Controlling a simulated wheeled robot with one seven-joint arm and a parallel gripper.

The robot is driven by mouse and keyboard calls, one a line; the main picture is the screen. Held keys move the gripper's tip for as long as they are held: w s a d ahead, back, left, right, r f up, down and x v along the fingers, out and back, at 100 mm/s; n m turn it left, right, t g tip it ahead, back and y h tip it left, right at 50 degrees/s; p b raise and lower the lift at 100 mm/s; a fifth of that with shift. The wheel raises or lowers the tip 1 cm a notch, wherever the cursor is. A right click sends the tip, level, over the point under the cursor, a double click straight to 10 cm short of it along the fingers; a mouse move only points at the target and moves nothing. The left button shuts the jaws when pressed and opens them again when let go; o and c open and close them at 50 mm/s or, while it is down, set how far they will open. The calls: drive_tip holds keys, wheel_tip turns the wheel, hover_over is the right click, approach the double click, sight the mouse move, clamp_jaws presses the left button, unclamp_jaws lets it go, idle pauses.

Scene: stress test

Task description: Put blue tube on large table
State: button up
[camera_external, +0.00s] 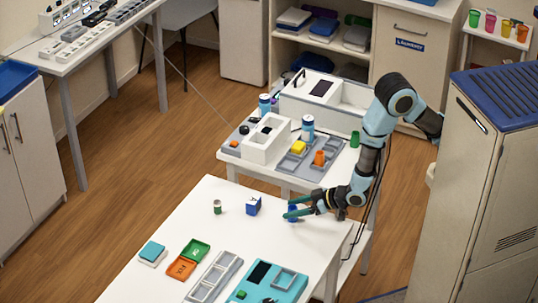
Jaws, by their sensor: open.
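A blue tube (293,214), small and upright, stands at the right side of the near white table (185,215), which looks like the large table.
Trays (215,277) lie at the table's front. The table's middle is clear.

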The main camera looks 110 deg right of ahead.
drive_tip(key=v, duration=0.8)
drive_tip(key=shift+s+a+r+b, duration=0.1)
drive_tip(key=shift+s+b, duration=0.05)
drive_tip(key=shift+b, duration=0.2)
drive_tip(key=shift+s+a+y, duration=0.2)
drive_tip(key=shift+a+y, duration=0.35)
drive_tip(key=shift+y, duration=0.15)
drive_tip(key=s+a+n+g+y, duration=0.2)
drive_tip(key=s+y, duration=0.1)
drive_tip(key=s+a+n+g+y, duration=0.1)
drive_tip(key=shift+s+a, duration=0.25)
drive_tip(key=shift+s, duration=0.1)
drive_tip(key=s+d+r+n+g+y, duration=0.1)
drive_tip(key=s+g, duration=0.4)
drive_tip(key=s, duration=0.7)
drive_tip(key=shift+d+r+n+g, duration=0.3)
drive_tip(key=shift+r+n, duration=0.35)
drive_tip(key=shift+n, duration=0.15)
drive_tip(key=shift+s, duration=0.15)
